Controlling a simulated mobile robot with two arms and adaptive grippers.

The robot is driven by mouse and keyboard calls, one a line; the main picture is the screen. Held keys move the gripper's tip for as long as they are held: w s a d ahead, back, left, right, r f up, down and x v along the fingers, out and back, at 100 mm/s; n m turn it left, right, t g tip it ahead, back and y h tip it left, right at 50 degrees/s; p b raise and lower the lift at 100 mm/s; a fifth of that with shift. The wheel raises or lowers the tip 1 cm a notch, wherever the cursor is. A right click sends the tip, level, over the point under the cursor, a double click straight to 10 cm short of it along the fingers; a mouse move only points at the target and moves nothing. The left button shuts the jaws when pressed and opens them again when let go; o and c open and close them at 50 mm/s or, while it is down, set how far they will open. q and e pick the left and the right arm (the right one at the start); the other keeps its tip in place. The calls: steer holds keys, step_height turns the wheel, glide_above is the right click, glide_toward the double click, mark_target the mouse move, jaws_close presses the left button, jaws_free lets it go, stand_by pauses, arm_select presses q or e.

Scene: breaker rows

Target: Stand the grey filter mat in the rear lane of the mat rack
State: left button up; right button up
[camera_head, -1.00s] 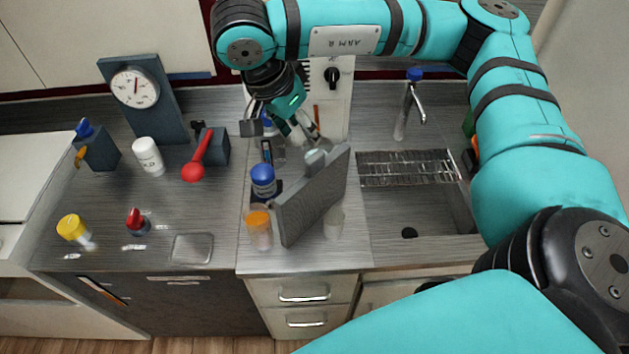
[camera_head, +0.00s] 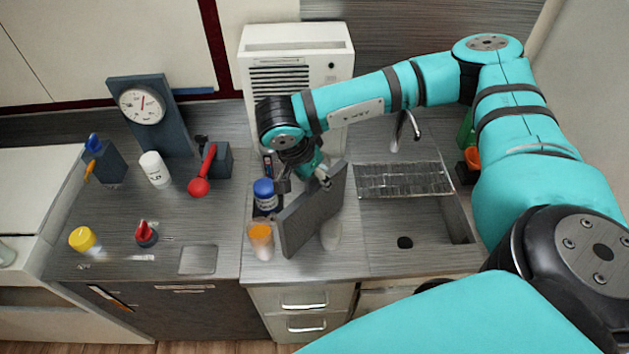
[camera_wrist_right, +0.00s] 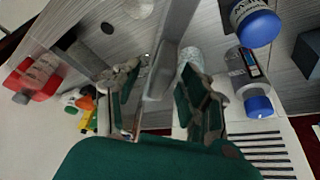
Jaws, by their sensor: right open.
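The grey filter mat (camera_head: 312,218) is a flat panel standing on edge on the counter, left of the sink. My right gripper (camera_head: 305,181) is open at the mat's far upper end. In the right wrist view the mat (camera_wrist_right: 174,40) shows edge-on, and its end reaches between the spread fingers of my right gripper (camera_wrist_right: 160,95). I cannot tell whether either finger touches it. A wire rack (camera_head: 405,179) lies over the sink; I cannot make out separate lanes or tell whether it is the mat rack. My left gripper is not in view.
A blue-capped jar (camera_head: 264,194) and an orange-topped jar (camera_head: 261,240) stand close left of the mat; a pale cup (camera_head: 331,236) stands close right. A white vented unit (camera_head: 295,60) is behind. A red-handled device (camera_head: 198,187) and gauge (camera_head: 142,106) stand further left.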

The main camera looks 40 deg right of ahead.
steer(key=shift+c, duration=0.2)
jaws_close()
steer(key=shift+r, duration=0.15)
